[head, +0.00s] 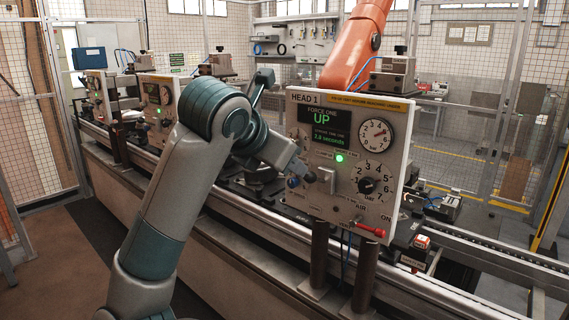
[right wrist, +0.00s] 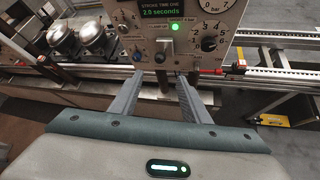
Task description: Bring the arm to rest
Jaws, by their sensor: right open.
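My right arm rises from the bottom left of the head view. Its gripper (head: 303,174) is in front of the lower left part of the HEAD 1 control panel (head: 296,113). In the right wrist view the gripper (right wrist: 161,77) is open, with nothing between its two grey fingers. The panel also shows beyond the fingertips (right wrist: 140,15), with a white switch box (right wrist: 163,50) ahead of them. I cannot tell how wide the gap to the panel is. The panel display (head: 322,128) reads UP and a green lamp (head: 339,157) is lit. My left gripper is not in view.
A conveyor rail (head: 480,258) runs along the bench under the panel. A red-handled lever (head: 368,230) sticks out at the panel's lower edge. An orange robot arm (head: 350,45) stands behind the panel. Rounded metal parts (right wrist: 97,33) sit on the line at left. Floor is clear at left front.

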